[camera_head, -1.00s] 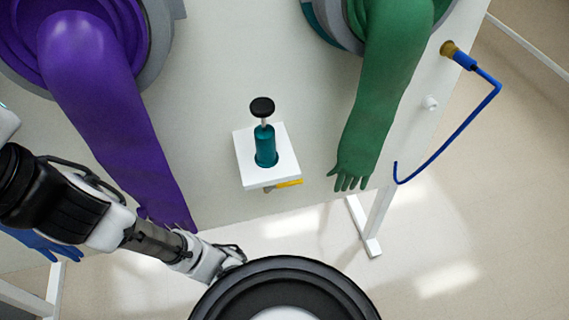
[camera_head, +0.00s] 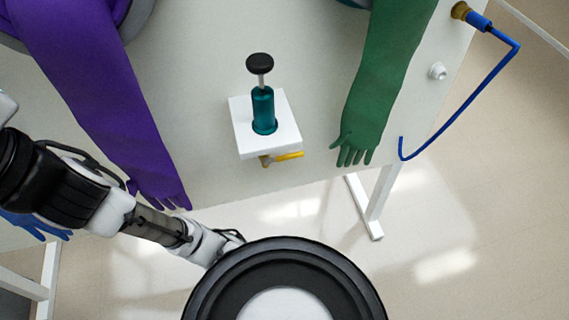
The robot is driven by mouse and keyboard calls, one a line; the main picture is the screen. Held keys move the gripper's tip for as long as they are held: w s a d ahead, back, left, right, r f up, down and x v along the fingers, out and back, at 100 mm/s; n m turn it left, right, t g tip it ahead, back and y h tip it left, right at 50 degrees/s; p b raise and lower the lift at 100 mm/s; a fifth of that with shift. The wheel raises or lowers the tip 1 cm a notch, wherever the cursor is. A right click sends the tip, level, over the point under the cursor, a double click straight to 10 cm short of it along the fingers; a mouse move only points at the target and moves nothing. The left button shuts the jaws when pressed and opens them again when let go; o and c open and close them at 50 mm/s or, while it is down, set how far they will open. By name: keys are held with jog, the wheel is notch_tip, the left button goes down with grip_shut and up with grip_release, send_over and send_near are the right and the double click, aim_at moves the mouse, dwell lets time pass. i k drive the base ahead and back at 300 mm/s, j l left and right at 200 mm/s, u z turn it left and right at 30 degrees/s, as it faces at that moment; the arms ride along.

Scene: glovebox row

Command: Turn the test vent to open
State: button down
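A yellow lever handle (camera_head: 289,156) on a small brass valve (camera_head: 265,162) sticks out from under a white square bracket (camera_head: 241,131). The lever points to the right, roughly along the panel. A teal cylinder (camera_head: 264,110) with a black knob (camera_head: 260,63) on a thin rod stands upright on the bracket. My arm reaches in from the left edge, below and left of the bracket.
A long purple glove (camera_head: 95,100) hangs left of the bracket and a green glove (camera_head: 372,85) right of it. A blue hose (camera_head: 462,102) hangs from a brass fitting at the right. A white table leg (camera_head: 368,207) stands below. The floor in front is clear.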

aim_at(267, 161)
jog(key=k+l+u, duration=0.25)
jog(key=k+l, duration=0.3)
jog(key=k+l+u, duration=0.25)
jog(key=k+l, duration=0.25)
jog(key=i, duration=0.4)
